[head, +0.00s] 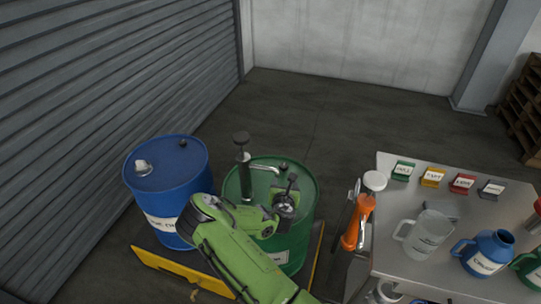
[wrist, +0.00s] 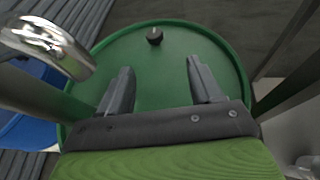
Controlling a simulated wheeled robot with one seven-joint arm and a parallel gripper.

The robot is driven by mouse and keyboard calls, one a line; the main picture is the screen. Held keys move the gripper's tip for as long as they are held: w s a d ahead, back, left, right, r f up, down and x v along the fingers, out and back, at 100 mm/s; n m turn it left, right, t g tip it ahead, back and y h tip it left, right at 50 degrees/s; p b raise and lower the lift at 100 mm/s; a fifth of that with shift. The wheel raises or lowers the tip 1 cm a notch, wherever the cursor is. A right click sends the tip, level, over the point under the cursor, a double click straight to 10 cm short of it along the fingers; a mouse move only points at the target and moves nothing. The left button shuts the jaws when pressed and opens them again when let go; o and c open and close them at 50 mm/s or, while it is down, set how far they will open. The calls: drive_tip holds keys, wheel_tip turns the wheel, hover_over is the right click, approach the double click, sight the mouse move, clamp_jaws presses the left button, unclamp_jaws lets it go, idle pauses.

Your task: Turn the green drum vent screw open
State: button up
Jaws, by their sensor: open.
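The green drum (head: 303,228) stands upright at the middle of the head view, and its lid (wrist: 130,60) fills much of the wrist view. The vent screw, a small dark knob (wrist: 154,37), sits near the far rim of the lid; it also shows in the head view (head: 283,166). My gripper (wrist: 160,76) is open and empty above the lid, its two fingers pointing toward the screw. The screw lies beyond the fingertips, roughly in line with the gap, and nothing is between the jaws. In the head view my gripper (head: 290,188) is just in front of the screw.
A hand pump with a black top (head: 241,138) rises from the green drum, its chrome spout (wrist: 48,38) close to my gripper's left. A blue drum (head: 165,165) stands left on a yellow-edged pallet (head: 180,272). A metal bench (head: 400,255) with jugs is at right.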

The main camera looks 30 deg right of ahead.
sight(284, 167)
drive_tip(key=shift+w+a+f+n, duration=0.1)
drive_tip(key=shift+w+f+n, duration=0.15)
drive_tip(key=shift+n, duration=0.45)
drive_tip(key=shift+w+f+t, duration=0.1)
drive_tip(key=shift+w+t, duration=0.2)
drive_tip(key=shift+w, duration=0.05)
drive_tip(key=b+x, duration=0.1)
drive_tip(key=x, duration=0.3)
drive_tip(key=b+x, duration=0.1)
drive_tip(key=x, duration=0.4)
drive_tip(key=b+x, duration=0.1)
drive_tip(key=x, duration=0.4)
drive_tip(key=shift+s+a+f+b, duration=0.1)
drive_tip(key=shift+s+f+b, duration=0.05)
drive_tip(key=shift+f+b, duration=0.2)
drive_tip(key=shift+w+d+f, duration=0.1)
drive_tip(key=shift+w+d, duration=0.15)
drive_tip(key=shift+w, duration=0.15)
drive_tip(key=shift+c, duration=0.5)
drive_tip(key=c, duration=1)
